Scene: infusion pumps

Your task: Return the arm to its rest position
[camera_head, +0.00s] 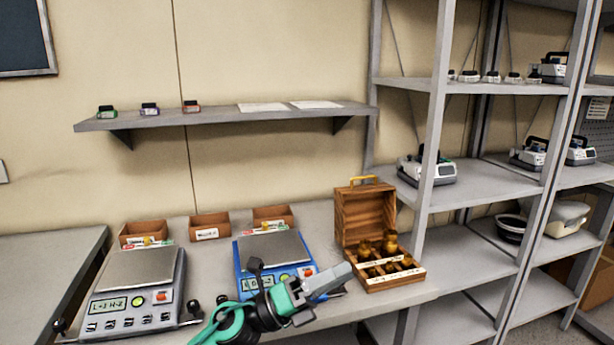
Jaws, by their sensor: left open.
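My left arm, teal and black, comes in at the bottom centre. Its grey gripper (328,284) is open, with nothing seen in it. It overlaps the front right of a blue scale (250,270) in the picture and points right toward an open wooden box (354,232). Whether the gripper touches the scale or the bench cannot be told. My right gripper is out of view.
A grey scale (132,272) stands left of the blue one. Several small cardboard bins (208,228) stand behind the scales. A wall shelf (225,119) hangs above. A metal rack (480,185) with pumps (426,169) stands to the right. A bare table (45,275) is at far left.

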